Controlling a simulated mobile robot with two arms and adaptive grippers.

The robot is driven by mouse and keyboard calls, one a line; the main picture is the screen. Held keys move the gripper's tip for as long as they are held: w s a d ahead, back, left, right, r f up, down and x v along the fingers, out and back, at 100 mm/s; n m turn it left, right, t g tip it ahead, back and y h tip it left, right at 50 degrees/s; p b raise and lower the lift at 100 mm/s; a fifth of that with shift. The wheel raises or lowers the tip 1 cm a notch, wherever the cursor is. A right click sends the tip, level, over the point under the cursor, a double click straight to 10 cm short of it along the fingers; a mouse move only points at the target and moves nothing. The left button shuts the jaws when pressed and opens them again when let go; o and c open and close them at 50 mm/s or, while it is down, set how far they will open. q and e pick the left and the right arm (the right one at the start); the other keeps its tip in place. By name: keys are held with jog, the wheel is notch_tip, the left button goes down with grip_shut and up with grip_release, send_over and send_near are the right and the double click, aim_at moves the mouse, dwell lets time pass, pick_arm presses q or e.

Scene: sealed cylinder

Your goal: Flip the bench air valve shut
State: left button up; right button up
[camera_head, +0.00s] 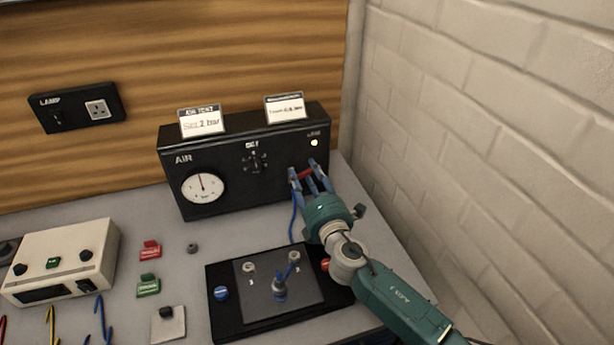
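The black air box (225,165) marked AIR stands at the back of the bench, with a round gauge (203,188), a knob in the middle of its front, and a lit yellowish lamp at the upper right. The red valve handle (305,174) is low on the right of the front, partly hidden by my fingers. My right gripper (306,172) reaches up to it, its blue-grey fingers apart on either side of the handle. I cannot tell whether they touch it. A blue tube hangs below. My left gripper is out of view.
A black plate (222,318) with a grey panel and blue fittings lies in front, close under my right arm. A beige control box (65,255) and red and green blocks are to the left. The brick wall (500,120) bounds the right side.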

jog(key=shift+d, duration=0.1)
jog(key=c, duration=0.8)
grip_shut()
jog(key=m+b, duration=0.1)
jog(key=f+m+b, duration=0.1)
jog(key=m, duration=0.1)
jog(key=m+b, duration=0.1)
jog(key=shift+d+f+m, duration=0.2)
jog(key=shift+f+m, duration=0.1)
jog(key=o, duration=0.8)
grip_release()
